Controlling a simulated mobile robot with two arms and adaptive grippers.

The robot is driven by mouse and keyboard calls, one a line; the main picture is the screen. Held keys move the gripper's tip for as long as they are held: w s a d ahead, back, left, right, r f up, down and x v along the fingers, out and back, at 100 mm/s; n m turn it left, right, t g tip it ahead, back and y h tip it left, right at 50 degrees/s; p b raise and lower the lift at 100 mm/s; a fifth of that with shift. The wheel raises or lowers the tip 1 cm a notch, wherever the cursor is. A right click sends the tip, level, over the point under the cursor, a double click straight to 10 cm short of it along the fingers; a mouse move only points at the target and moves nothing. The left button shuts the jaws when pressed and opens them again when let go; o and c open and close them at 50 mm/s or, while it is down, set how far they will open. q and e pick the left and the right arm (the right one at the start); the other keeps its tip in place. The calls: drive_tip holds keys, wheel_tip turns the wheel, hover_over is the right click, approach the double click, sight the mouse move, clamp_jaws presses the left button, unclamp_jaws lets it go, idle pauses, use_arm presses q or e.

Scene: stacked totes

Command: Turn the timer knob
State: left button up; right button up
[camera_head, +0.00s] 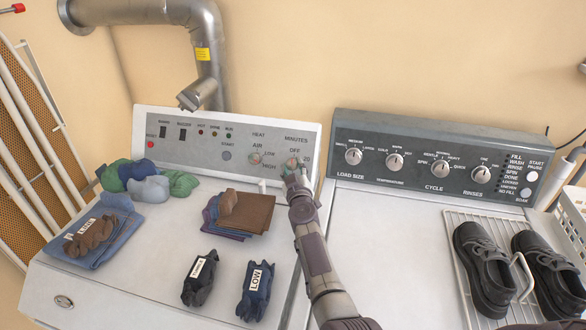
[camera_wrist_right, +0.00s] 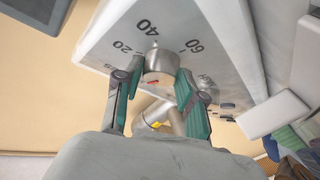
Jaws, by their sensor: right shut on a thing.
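The timer knob (camera_head: 292,163) sits under the MINUTES label on the white dryer's control panel (camera_head: 180,142). In the head view my right gripper (camera_head: 293,172) is at the knob and partly covers it. In the right wrist view the silver knob (camera_wrist_right: 160,64) lies between the two green-padded fingers of my right gripper (camera_wrist_right: 158,80), which is shut on it. The numbers 20, 40 and 60 show around the knob, with 40 just beyond it. My left gripper is not in view.
The HEAT knob (camera_head: 255,158) is just left of the timer knob. Folded cloths (camera_head: 245,212) and labelled dark bundles (camera_head: 257,290) lie on the dryer top. A washer panel (camera_head: 420,160) stands to the right, with shoes (camera_head: 485,268) on a rack.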

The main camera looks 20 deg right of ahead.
drive_tip(key=shift+a+f+m+h+b, duration=0.1)
drive_tip(key=shift+f+m+h+b, duration=0.2)
drive_tip(key=shift+m+h+b, duration=0.3)
drive_tip(key=m+h+b, duration=0.1)
drive_tip(key=m, duration=0.1)
drive_tip(key=shift+r+m, duration=0.15)
drive_tip(key=shift+m, duration=0.15)
drive_tip(key=o, duration=1.1)
drive_tip(key=shift+o, duration=0.2)
